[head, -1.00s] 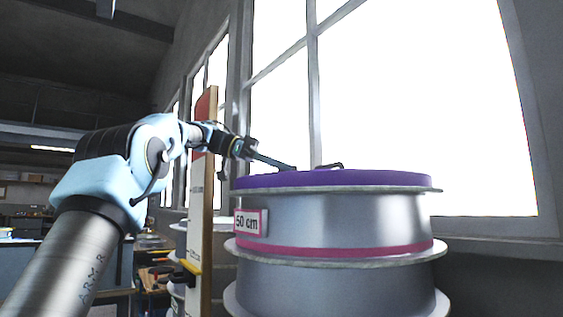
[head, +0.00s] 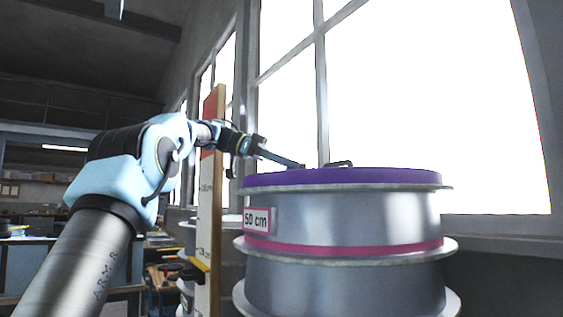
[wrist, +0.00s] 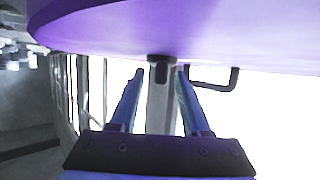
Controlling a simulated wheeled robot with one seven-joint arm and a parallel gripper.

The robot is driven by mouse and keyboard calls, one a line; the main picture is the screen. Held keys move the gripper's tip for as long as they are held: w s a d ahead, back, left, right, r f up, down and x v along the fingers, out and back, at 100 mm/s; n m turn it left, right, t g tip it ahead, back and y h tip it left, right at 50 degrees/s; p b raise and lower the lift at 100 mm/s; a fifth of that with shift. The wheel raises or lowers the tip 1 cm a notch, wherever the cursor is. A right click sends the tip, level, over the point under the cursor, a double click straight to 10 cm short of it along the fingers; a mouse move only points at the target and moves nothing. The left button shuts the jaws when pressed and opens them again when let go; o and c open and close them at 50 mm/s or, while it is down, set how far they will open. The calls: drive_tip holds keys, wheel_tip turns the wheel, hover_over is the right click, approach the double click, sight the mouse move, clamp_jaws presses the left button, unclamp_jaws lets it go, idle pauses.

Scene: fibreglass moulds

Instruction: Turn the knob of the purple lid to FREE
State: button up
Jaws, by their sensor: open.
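The purple lid (head: 400,177) sits on top of a stacked grey mould with a "50 cm" label. In the wrist view the lid (wrist: 110,25) fills the top of the picture. A small dark knob (wrist: 160,62) stands out from its face, and a dark handle (wrist: 234,82) is to the right of it. My gripper (wrist: 160,72) is open, one finger on each side of the knob, apparently not touching it. In the head view my gripper (head: 301,165) is just above the lid's left part; the knob cannot be made out there. The FREE marking and knob setting are not readable.
The handle (head: 339,163) rises from the lid behind my fingertips. A tall measuring board (head: 208,200) with a red top and a yellow clamp stands left of the mould (head: 340,218). Bright windows are behind. Benches with clutter are at the far left.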

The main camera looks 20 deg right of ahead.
drive_tip(key=p+v, duration=0.3)
drive_tip(key=v, duration=0.6)
drive_tip(key=shift+w+a+r, duration=0.2)
drive_tip(key=shift+w, duration=0.05)
drive_tip(key=shift+w+a, duration=0.2)
drive_tip(key=shift+a, duration=0.2)
